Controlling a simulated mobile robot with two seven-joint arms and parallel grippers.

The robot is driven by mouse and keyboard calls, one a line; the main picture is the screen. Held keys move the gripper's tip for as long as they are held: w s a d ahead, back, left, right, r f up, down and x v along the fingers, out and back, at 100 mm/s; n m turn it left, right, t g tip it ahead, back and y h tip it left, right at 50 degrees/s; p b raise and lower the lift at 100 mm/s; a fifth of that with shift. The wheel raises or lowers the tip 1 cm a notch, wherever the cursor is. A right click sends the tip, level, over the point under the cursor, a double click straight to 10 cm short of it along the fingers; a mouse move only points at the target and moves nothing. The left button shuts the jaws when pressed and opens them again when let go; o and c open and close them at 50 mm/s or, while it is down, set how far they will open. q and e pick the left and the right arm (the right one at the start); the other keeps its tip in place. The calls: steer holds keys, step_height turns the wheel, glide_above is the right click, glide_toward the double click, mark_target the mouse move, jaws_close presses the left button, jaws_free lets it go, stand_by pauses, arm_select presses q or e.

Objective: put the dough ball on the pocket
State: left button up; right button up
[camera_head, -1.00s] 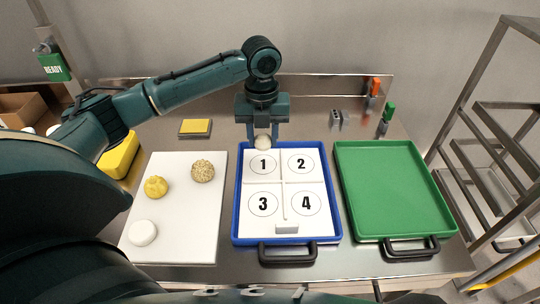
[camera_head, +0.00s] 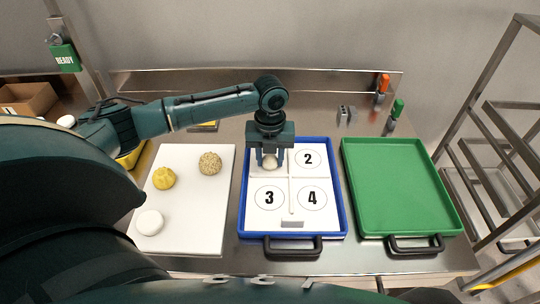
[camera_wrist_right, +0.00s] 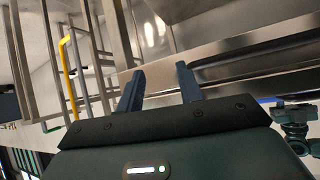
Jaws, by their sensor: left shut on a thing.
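My left gripper (camera_head: 270,163) is shut on a pale dough ball (camera_head: 270,161). It holds the ball over the upper-left pocket of the blue tray (camera_head: 243,215), and its fingers hide that pocket's number. Whether the ball touches the tray liner, I cannot tell. Pockets 2 (camera_head: 308,159), 3 (camera_head: 269,198) and 4 (camera_head: 312,198) show empty. On the white board (camera_head: 195,215) lie a yellow ball (camera_head: 163,178), a speckled ball (camera_head: 210,163) and a white ball (camera_head: 150,222). My right gripper (camera_wrist_right: 160,80) has its fingers apart with nothing between them.
An empty green tray (camera_head: 400,190) lies to the right of the blue tray. Small red (camera_head: 383,85) and green (camera_head: 396,108) bottles stand at the back right. A metal rack (camera_head: 490,150) stands at the far right.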

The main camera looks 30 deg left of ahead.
mark_target(270, 157)
arm_select(q)
steer(key=o, duration=1)
step_height(270, 157, up, 12)
steer(key=shift+r+b, duration=0.1)
steer(key=shift+b, duration=0.25)
